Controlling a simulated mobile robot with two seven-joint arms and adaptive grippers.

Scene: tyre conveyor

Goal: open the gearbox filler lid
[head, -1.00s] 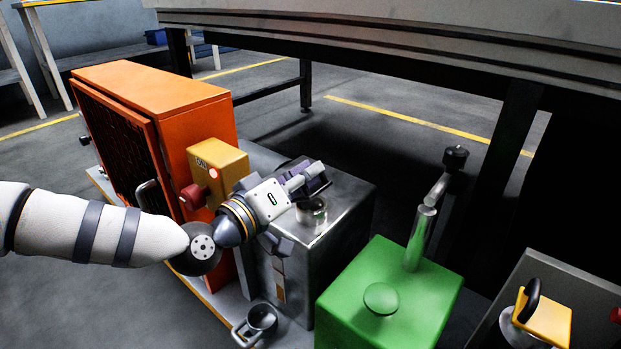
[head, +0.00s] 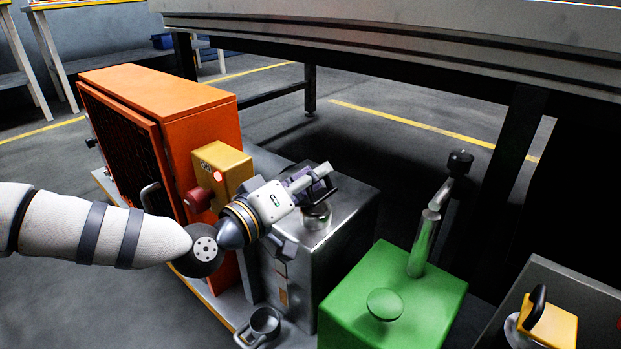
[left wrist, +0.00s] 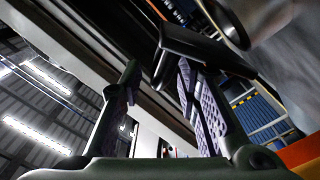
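The gearbox is a grey metal box (head: 345,235) in the middle of the head view. A short shiny filler neck (head: 316,217) stands on its top; I cannot make out its lid clearly. My left gripper (head: 312,182) is over the neck, its fingers pointing to the upper right and partly hiding the neck's top. A dark flat piece (left wrist: 205,50) crosses near the right finger's tip, beside a shiny round part (left wrist: 232,22). My right gripper is not in view.
An orange cabinet (head: 200,125) and a yellow box (head: 222,165) with a red knob stand left of the gearbox. A green box (head: 410,300) with an upright pipe stands to the right. A metal cup (head: 263,323) is in front. A conveyor frame (head: 400,50) spans the back.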

